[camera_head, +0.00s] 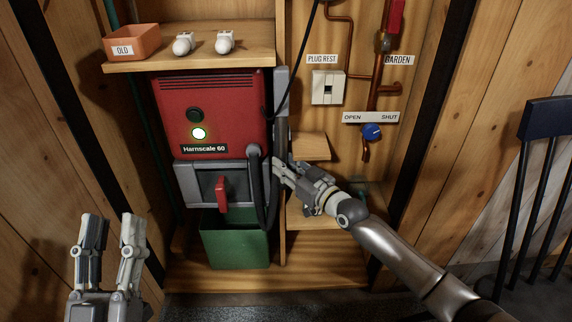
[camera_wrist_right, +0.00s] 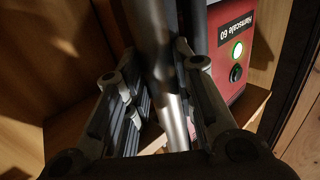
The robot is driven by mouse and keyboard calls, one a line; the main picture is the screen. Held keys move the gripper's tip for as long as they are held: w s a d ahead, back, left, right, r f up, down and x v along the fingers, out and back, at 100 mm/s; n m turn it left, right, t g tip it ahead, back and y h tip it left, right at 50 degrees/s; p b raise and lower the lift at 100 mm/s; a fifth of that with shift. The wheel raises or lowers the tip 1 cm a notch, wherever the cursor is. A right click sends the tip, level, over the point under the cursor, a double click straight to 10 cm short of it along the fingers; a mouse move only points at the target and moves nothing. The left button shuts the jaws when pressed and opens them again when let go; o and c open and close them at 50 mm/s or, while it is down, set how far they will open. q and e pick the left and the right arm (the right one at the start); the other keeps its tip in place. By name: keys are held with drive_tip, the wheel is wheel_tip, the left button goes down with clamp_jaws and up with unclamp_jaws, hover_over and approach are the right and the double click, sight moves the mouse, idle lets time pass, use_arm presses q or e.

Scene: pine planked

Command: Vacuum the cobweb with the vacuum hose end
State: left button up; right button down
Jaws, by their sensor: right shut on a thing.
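My right gripper (camera_head: 281,172) is shut on a grey metal tube, the vacuum hose end (camera_head: 281,92), beside the red machine. In the right wrist view the tube (camera_wrist_right: 158,60) runs between the two fingers (camera_wrist_right: 155,95). A dark ribbed hose (camera_head: 256,195) hangs in a loop just left of this gripper. My left gripper (camera_head: 112,220) is open and empty at the lower left, its fingers pointing up. I cannot make out a cobweb clearly in either view; my right arm hides part of the lower right shelves.
The red machine (camera_head: 210,100) with a lit green button fills the cabinet's left bay, above a green bin (camera_head: 236,242). An orange box (camera_head: 132,42) and two white bulbs stand on the upper shelf (camera_head: 200,60). Pipes and a blue knob (camera_head: 372,132) are right. A dark chair (camera_head: 545,120) stands far right.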

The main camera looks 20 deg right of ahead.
use_arm(q)
wheel_tip(320, 180, down, 12)
drive_tip(key=w+a+g+y+p, duration=0.1)
drive_tip(key=g+y+p, duration=0.1)
drive_tip(key=g, duration=0.5)
drive_tip(key=shift+w+a+f+g+y+p, duration=0.2)
drive_tip(key=shift+w+g+y+p, duration=0.1)
drive_tip(key=shift+w+p, duration=0.1)
use_arm(e)
drive_tip(key=shift+s+a+r, duration=0.1)
drive_tip(key=shift+s+a, duration=0.1)
drive_tip(key=shift+s, duration=0.5)
drive_tip(key=shift+s+a, duration=0.2)
drive_tip(key=shift+s, duration=0.5)
idle(0.3)
